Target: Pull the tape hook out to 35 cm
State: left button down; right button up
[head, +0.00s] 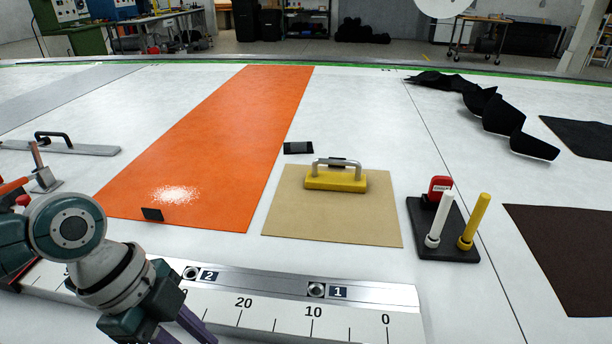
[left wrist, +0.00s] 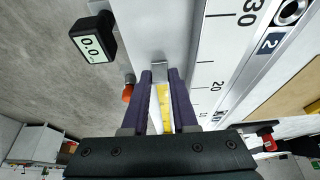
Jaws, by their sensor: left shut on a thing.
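My left gripper (left wrist: 160,84) has purple fingers closed around the small grey metal tape hook (left wrist: 159,70). A yellow tape strip (left wrist: 165,108) shows between the fingers, running from the hook back toward the gripper's body. In the head view my left gripper (head: 190,328) is at the bottom edge, in front of the white ruler scale (head: 290,316), its fingertips partly cut off. The hook is not visible there. A small black readout (left wrist: 93,42) beside the fingers shows what looks like 0.0. My right gripper is in neither view.
The scale also shows in the left wrist view (left wrist: 219,60), right of the fingers. An orange knob (left wrist: 128,92) is close on their left.

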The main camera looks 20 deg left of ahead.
pick_arm(q)
jog(key=shift+s+a, duration=0.2)
jog(key=shift+a, duration=0.5)
jog(key=shift+s+a, duration=0.2)
jog(key=shift+a, duration=0.5)
jog(key=shift+s+a, duration=0.2)
jog(key=shift+a, duration=0.5)
jog(key=c, duration=0.7)
grip_release()
jog(key=v, duration=1)
jog(key=shift+p, duration=0.35)
jog(key=shift+s+d, duration=0.1)
